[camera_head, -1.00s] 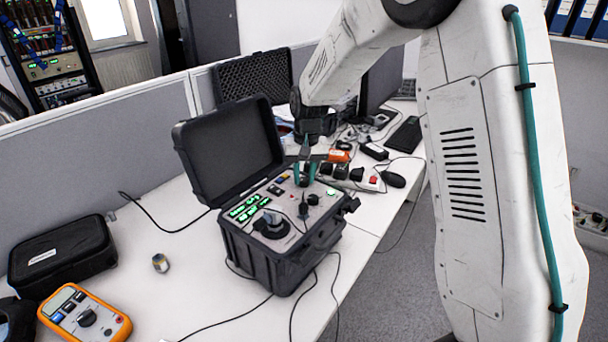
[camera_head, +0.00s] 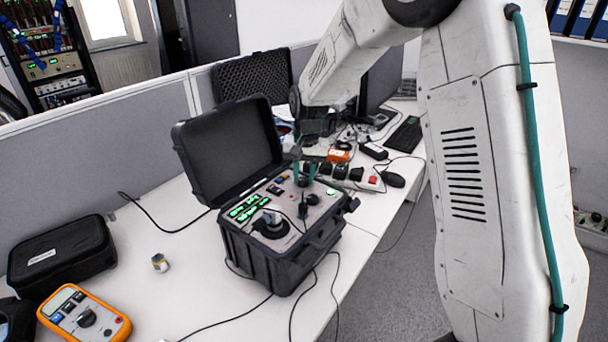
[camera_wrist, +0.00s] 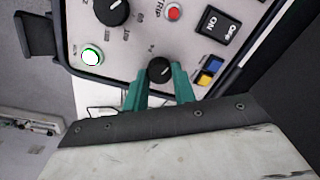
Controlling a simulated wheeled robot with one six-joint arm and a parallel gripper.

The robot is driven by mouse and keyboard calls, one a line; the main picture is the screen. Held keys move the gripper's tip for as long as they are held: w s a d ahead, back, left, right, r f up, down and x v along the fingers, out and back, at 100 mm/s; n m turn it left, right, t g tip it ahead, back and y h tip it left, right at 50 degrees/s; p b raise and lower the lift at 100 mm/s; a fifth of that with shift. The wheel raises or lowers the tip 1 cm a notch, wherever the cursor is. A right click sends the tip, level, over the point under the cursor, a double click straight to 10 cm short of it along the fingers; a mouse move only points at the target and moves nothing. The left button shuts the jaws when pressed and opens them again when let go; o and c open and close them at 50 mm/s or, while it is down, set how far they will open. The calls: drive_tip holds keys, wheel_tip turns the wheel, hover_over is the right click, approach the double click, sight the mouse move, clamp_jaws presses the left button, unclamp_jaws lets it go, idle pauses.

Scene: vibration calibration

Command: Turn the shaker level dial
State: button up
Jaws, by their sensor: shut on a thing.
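The shaker unit is a black rugged case (camera_head: 262,252) standing open on the white desk, with a light panel inside. In the wrist view the panel (camera_wrist: 140,45) carries a small black dial (camera_wrist: 160,70) with a white pointer line. My gripper's teal fingers (camera_wrist: 160,88) stand on either side of this small dial and are shut on it. In the head view my gripper (camera_head: 305,172) is small, reaching down to the far part of the panel; the dial is hard to make out there. A larger black knob (camera_wrist: 112,10) sits up and left on the panel.
A green-lit button (camera_wrist: 91,55), a red button (camera_wrist: 174,12) and a black switch (camera_wrist: 212,25) are near the fingers. The raised lid (camera_head: 230,150) stands at the left. A multimeter (camera_head: 85,315) and a black pouch (camera_head: 62,255) lie front left. Cables cross the desk.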

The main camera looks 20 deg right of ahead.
sight(306, 178)
drive_tip(key=o, duration=1)
drive_tip(key=r, duration=0.8)
drive_tip(key=shift+d, duration=0.3)
drive_tip(key=shift+s, duration=0.1)
drive_tip(key=s, duration=0.1)
drive_tip(key=s+f, duration=0.1)
drive_tip(key=s+n, duration=0.1)
drive_tip(key=shift+f+g, duration=0.25)
drive_tip(key=shift+g, duration=0.15)
drive_tip(key=shift+s+d+r+n+t+h, duration=0.1)
drive_tip(key=shift+s+d+r+n+t, duration=0.95)
drive_tip(key=shift+s, duration=4.75)
drive_tip(key=shift+s+a+r+n+g+h, duration=0.25)
drive_tip(key=shift+s+r, duration=1.95)
drive_tip(key=shift+s, duration=3.65)
drive_tip(key=shift+s+d+r+n+t+y, duration=0.3)
drive_tip(key=shift+s+r, duration=1.3)
drive_tip(key=shift+s, duration=4.2)
